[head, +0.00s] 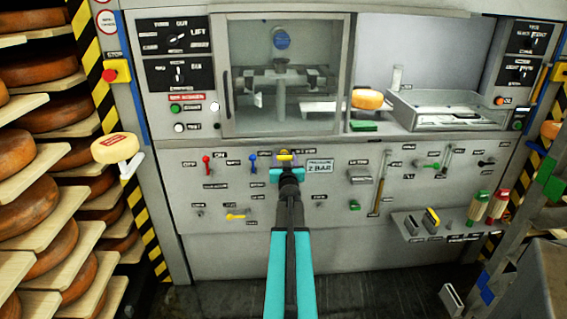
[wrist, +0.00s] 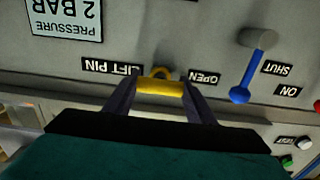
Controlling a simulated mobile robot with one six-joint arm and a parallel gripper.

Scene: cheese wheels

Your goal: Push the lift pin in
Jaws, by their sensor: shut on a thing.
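The lift pin (wrist: 160,87) has a yellow handle and sits at the machine's front panel, beside the label "LIFT PIN" in the wrist view. That view is upside down. My gripper (wrist: 161,92) is shut on the yellow handle, with one dark finger at each end of it. In the head view my gripper (head: 286,168) reaches the panel at its middle, and the yellow handle (head: 285,157) shows just above the fingers. How deep the pin sits in the panel cannot be told.
A blue lever (wrist: 246,72) marked "OPEN" and "SHUT" is close beside the pin. A "PRESSURE 2 BAR" plate (head: 319,166) is on the other side. Red lever (head: 206,163) and other controls spread over the panel. Cheese shelves (head: 45,175) stand at left; a small ledge (head: 430,232) juts out right.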

